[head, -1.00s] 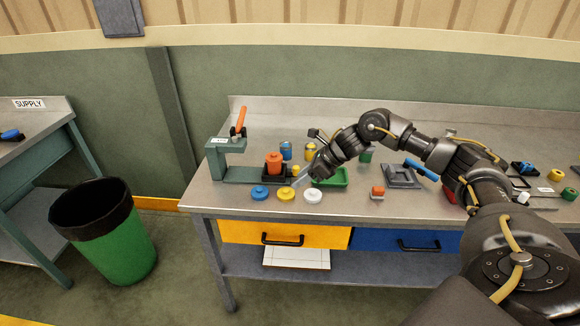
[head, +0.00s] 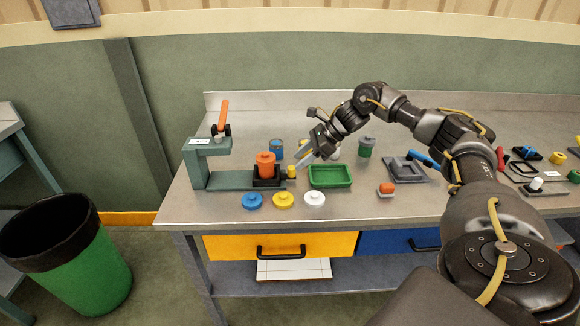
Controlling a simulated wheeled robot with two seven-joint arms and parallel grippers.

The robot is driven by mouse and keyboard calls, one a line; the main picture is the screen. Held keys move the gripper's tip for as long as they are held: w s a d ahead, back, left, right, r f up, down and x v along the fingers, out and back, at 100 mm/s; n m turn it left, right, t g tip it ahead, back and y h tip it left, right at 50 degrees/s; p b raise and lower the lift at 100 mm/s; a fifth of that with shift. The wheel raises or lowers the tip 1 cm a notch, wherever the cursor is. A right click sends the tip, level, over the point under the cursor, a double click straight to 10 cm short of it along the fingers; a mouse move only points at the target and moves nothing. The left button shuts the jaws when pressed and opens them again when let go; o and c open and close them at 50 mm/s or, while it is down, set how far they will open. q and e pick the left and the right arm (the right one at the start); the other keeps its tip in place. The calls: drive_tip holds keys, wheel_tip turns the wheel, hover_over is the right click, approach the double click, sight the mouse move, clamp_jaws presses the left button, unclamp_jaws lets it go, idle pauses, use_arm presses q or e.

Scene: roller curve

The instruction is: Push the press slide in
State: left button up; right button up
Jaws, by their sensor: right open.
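The press (head: 197,165) is a grey-green C-shaped frame with an orange lever (head: 223,115) on top, at the left end of the bench. Its black slide (head: 268,182) carries an orange knobbed piece (head: 265,163) and sits at the right end of the press base, out from under the press head. A yellow knob (head: 291,172) is at the slide's right side. My right gripper (head: 303,158) is open and empty, just above and right of the yellow knob; it looks apart from it. My left gripper is not in view.
Blue (head: 252,201), yellow (head: 284,200) and white (head: 315,199) knobbed discs lie in front of the slide. A green tray (head: 330,183) is to the right, a blue can (head: 277,149) behind. A green bin (head: 80,265) stands on the floor at left.

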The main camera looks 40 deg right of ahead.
sight(292, 167)
drive_tip(key=x, duration=0.3)
drive_tip(key=shift+s+a+f+p, duration=0.15)
drive_tip(key=shift+a+p, duration=0.05)
drive_tip(key=shift+p, duration=0.2)
drive_tip(key=shift+w+a+f, duration=0.3)
drive_tip(key=shift+w+f, duration=0.05)
drive_tip(key=shift+f, duration=0.15)
drive_tip(key=shift+w+f, duration=0.1)
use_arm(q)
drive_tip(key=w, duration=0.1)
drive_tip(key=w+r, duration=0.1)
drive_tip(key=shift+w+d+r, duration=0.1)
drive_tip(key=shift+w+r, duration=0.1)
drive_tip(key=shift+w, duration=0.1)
use_arm(e)
clamp_jaws()
